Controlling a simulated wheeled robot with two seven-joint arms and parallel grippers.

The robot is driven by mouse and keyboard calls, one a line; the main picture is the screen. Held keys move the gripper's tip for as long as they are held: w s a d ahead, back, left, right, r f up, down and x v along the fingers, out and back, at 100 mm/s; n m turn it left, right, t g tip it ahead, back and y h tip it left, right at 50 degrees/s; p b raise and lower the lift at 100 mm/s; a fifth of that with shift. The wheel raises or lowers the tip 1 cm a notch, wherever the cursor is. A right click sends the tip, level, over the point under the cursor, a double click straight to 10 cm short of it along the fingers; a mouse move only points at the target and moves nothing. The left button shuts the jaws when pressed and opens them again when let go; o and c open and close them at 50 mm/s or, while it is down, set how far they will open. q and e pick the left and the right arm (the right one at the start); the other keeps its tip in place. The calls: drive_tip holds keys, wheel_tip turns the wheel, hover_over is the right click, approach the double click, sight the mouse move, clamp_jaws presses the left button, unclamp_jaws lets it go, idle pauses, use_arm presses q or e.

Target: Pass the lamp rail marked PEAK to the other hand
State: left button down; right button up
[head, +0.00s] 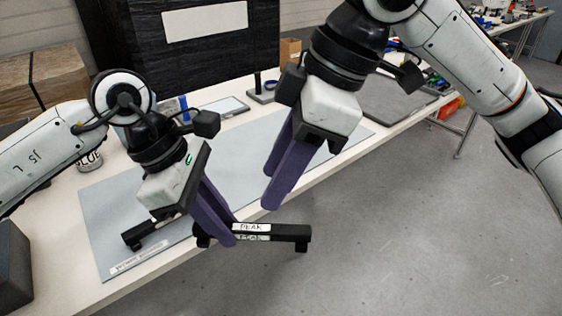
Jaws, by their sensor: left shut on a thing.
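The black lamp rail marked PEAK (285,232) is held by my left gripper (228,230), whose purple fingers are shut on it near its left part. The white PEAK labels face up and toward me. The rail's right end sticks out past the table's front edge, above the floor. My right gripper (268,191) is above the rail, apart from it, with its purple fingers apart and empty, pointing down and left.
A grey mat (108,225) with a white label strip covers the white table (60,270). A black bar-like piece (135,237) shows left of my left gripper; whether it joins the rail is unclear. A can (90,161) and a dark stand (262,92) are further back.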

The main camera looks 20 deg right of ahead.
sight(247, 228)
drive_tip(key=x, duration=1)
drive_tip(key=shift+w+a+f, duration=0.15)
drive_tip(key=shift+f, duration=0.05)
drive_tip(key=shift+c, duration=0.3)
clamp_jaws()
use_arm(q)
drive_tip(key=c, duration=1.6)
unclamp_jaws()
